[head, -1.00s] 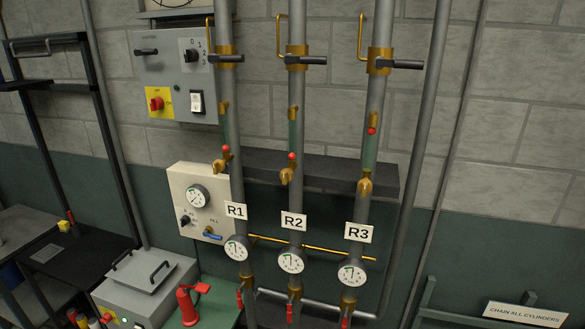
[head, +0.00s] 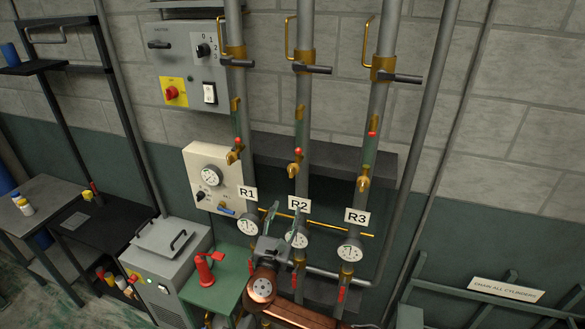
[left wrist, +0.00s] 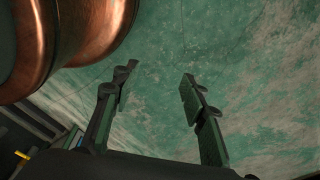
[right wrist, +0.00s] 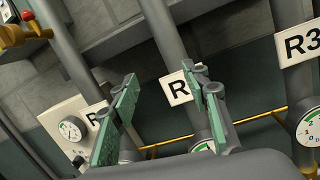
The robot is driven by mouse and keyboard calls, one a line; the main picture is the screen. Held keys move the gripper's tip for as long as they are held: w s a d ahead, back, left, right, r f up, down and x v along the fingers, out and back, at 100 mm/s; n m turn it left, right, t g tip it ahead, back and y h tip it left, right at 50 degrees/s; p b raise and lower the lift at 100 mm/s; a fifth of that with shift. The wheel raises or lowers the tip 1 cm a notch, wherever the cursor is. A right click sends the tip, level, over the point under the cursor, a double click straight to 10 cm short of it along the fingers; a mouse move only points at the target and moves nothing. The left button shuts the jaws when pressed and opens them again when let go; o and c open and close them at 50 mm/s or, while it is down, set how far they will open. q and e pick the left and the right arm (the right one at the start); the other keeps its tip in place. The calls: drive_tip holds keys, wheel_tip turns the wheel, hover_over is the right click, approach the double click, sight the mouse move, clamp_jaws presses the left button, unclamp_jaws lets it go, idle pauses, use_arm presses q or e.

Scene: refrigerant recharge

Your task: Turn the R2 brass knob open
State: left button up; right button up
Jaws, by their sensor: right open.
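The R2 brass knob (head: 295,169) is on the middle pipe, below a small red ball and above the R2 label (head: 299,204). My right gripper (head: 285,216) is open and empty. It is below the knob, in front of the R2 label and gauge (head: 297,240), partly covering them. In the right wrist view, its spread fingers (right wrist: 165,95) frame the middle pipe and the partly hidden R2 label (right wrist: 178,88); I cannot make out the R2 knob there. My left gripper (left wrist: 157,82) shows only in the left wrist view, open and empty above a green, worn surface.
R1's knob (head: 233,156) and R3's knob (head: 363,183) flank R2. A dark ledge (head: 340,163) runs behind the pipes. A white gauge box (head: 210,177) is left of R1. A thin brass pipe (head: 335,229) crosses below the labels.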

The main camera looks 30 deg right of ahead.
sight(291, 177)
drive_tip(key=s+r+h, duration=0.1)
drive_tip(key=r, duration=0.3)
drive_tip(key=s+a+r+h, duration=0.1)
drive_tip(key=r, duration=0.2)
drive_tip(key=s+a+r+h, duration=0.1)
drive_tip(key=r, duration=0.3)
drive_tip(key=shift+s+r+n+t+p, duration=0.25)
drive_tip(key=shift+r+n+t+p, duration=0.05)
drive_tip(key=shift+n+t+p, duration=0.1)
drive_tip(key=shift+d+r+h, duration=0.1)
drive_tip(key=shift+r+h, duration=0.2)
drive_tip(key=shift+r, duration=0.05)
drive_tip(key=p+x, duration=0.2)
drive_tip(key=x, duration=0.4)
drive_tip(key=shift+w+f, duration=0.1)
drive_tip(key=shift+w, duration=0.05)
drive_tip(key=shift+w+d+p, duration=0.35)
drive_tip(key=shift+d, duration=0.1)
use_arm(q)
drive_tip(key=r, duration=0.3)
drive_tip(key=shift+s+d+r, duration=0.1)
drive_tip(key=shift+s+r, duration=0.15)
drive_tip(key=shift+r, duration=0.15)
drive_tip(key=shift+s, duration=0.1)
use_arm(e)
drive_tip(key=shift+c, duration=0.6)
drive_tip(key=c, duration=1)
use_arm(q)
drive_tip(key=shift+s, duration=0.1)
drive_tip(key=shift+f, duration=0.15)
